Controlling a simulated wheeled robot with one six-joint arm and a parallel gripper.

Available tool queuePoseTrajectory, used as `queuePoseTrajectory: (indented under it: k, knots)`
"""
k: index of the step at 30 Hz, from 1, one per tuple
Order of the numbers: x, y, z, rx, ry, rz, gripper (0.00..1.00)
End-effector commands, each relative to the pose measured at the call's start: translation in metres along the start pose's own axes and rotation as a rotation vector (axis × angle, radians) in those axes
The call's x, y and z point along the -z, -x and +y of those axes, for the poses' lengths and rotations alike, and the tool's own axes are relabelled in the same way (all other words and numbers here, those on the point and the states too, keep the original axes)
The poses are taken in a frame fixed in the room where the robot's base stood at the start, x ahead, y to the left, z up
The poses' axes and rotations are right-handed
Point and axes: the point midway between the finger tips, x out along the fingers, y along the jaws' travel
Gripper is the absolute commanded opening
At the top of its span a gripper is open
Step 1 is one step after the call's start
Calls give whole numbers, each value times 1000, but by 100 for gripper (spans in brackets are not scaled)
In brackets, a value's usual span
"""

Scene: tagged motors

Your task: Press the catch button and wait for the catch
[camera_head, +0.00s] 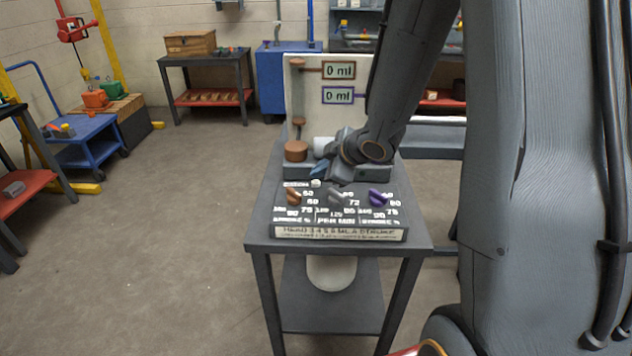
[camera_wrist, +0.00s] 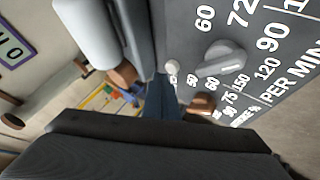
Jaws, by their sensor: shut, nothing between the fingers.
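A small white button (camera_head: 316,183) stands at the upper left of the sloped control panel (camera_head: 400,234), beside a label too small to read. It also shows in the wrist view (camera_wrist: 172,66). I cannot tell for certain that it is the catch button. My gripper (camera_head: 319,170) is shut and empty, its blue fingers just behind and above the button in the head view. In the wrist view the fingers (camera_wrist: 160,96) end close to the button; I cannot tell whether they touch it. Two displays (camera_head: 339,70) (camera_head: 338,95) both read 0 ml.
Brown (camera_head: 293,198), grey (camera_head: 338,199) and purple (camera_head: 379,198) dials sit on the panel near the button. A brown cylinder (camera_head: 296,151) and a white cylinder (camera_head: 323,147) stand behind it. A pale container (camera_head: 331,271) is under the tabletop.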

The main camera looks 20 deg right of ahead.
Motion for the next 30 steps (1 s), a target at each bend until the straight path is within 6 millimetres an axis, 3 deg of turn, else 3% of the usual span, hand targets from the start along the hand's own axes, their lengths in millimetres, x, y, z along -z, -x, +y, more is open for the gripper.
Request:
queuePoseTrajectory:
  k: [30]
  knots:
    - [-5,-7,-5,1,1,0,0]
